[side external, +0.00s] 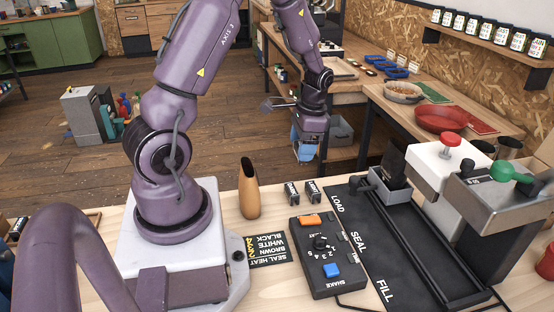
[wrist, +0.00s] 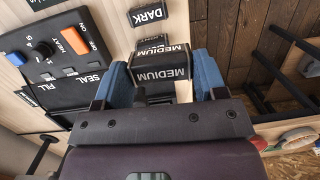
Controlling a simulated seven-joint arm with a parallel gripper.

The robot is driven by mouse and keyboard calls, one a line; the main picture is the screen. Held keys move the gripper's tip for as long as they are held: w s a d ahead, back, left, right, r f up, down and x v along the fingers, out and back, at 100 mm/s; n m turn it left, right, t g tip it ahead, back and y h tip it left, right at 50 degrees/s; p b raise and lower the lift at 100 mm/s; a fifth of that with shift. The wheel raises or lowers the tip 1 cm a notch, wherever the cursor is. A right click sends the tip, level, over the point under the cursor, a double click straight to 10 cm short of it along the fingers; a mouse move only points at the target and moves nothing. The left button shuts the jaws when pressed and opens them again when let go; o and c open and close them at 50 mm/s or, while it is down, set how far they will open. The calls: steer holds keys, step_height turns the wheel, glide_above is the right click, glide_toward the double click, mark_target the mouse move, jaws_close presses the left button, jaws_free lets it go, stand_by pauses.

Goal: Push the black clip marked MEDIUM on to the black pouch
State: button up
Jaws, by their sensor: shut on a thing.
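My gripper (wrist: 162,78) has blue fingers and is shut on the black clip marked MEDIUM (wrist: 160,73), white-lettered, between the fingertips in the wrist view. In the side external view my gripper (side external: 308,153) hangs above the far edge of the bench; the clip is not clear there. A dark upright shape that looks like the black pouch (side external: 391,162) stands in a grey holder at the LOAD end of the black mat, right of my gripper and apart from it. I cannot make out the pouch in the wrist view.
Two other black clips (side external: 291,193) (side external: 313,192) stand on the bench; one reads DARK (wrist: 150,15). A wooden vessel (side external: 249,190) and a black control box (side external: 326,258) with orange and blue buttons are near. Machines with red (side external: 450,139) and green (side external: 508,171) knobs stand at right.

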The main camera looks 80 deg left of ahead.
steer(key=shift+y, duration=0.8)
steer(key=w+d+r, duration=0.2)
steer(key=w+r, duration=0.1)
steer(key=w, duration=0.4)
steer(key=w+d+r, duration=0.3)
steer(key=w, duration=0.5)
steer(key=w+d+r, duration=0.2)
steer(key=w+r, duration=0.2)
steer(key=w, duration=0.3)
steer(key=shift+w+d, duration=0.2)
steer(key=shift+w, duration=0.1)
steer(key=shift+f, duration=2.2)
steer(key=shift+f, duration=1.5)
steer(key=o, duration=1)
steer(key=shift+o, duration=0.4)
steer(key=shift+d, duration=0.1)
steer(key=shift+r, duration=0.1)
steer(key=shift+s+v, duration=0.1)
steer(key=shift+v, duration=0.85)
steer(key=shift+s+v, duration=0.15)
steer(key=shift+v, duration=0.85)
steer(key=shift+a+r, duration=0.2)
steer(key=shift+r, duration=0.7)
steer(key=shift+a+r, duration=0.2)
steer(key=shift+r, duration=0.65)
